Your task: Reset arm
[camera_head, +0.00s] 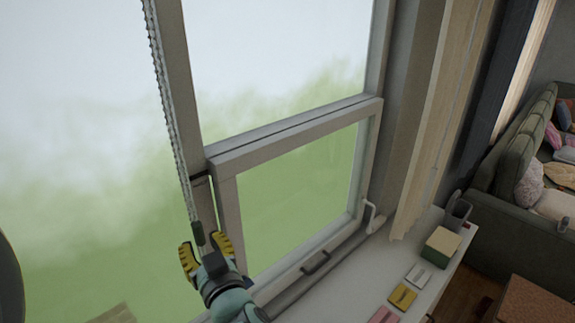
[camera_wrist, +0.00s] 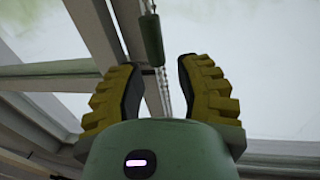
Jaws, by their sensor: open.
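My gripper (camera_head: 207,256) has two yellow, ridged fingers and is near the lower part of the window frame in the head view. In the wrist view my gripper (camera_wrist: 161,88) is open, its fingers spread apart, with nothing held between them. A dark green weight (camera_wrist: 152,40) at the end of a beaded chain (camera_wrist: 162,92) shows beyond the fingertips. In the head view the weight (camera_head: 198,233) appears right by the fingertips, below the long chain (camera_head: 170,115). I cannot tell whether the fingers touch it.
A window with a lower sash (camera_head: 228,205) stands close to my gripper. A white sill shelf (camera_head: 365,275) at the right holds a green-and-yellow box (camera_head: 441,247), a grey holder (camera_head: 457,211) and several small cards. A green sofa (camera_head: 500,170) stands beyond at the far right.

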